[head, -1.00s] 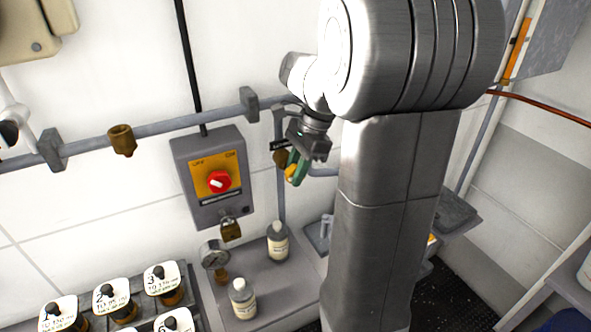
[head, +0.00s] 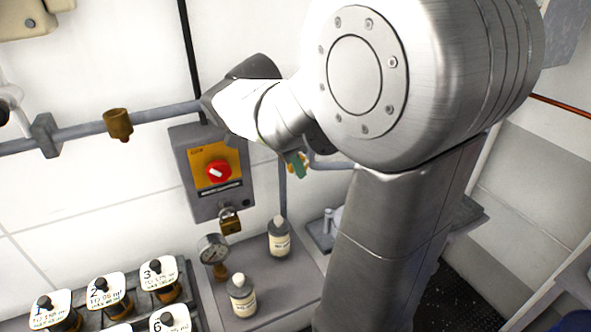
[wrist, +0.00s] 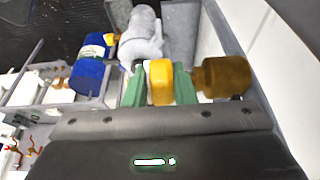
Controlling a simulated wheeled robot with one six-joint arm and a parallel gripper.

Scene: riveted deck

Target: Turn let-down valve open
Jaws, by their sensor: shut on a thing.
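The let-down valve shows in the wrist view as a brass body (wrist: 222,77) with a yellow handle (wrist: 160,70). My gripper (wrist: 160,88) has its green fingers on either side of the yellow handle and is shut on it. In the head view my gripper (head: 297,165) is mostly hidden behind my arm. Only a bit of green finger and yellow shows there, right of the switch box. The valve's brass body is hidden in that view, and I cannot tell how far the handle is turned.
A grey switch box (head: 212,188) with a red knob and a padlock (head: 229,220) hangs just left of my gripper. A pipe (head: 85,130) runs along the wall. Below are a gauge (head: 213,250), two bottles and several numbered jars (head: 108,292). A blue container (wrist: 88,70) shows in the wrist view.

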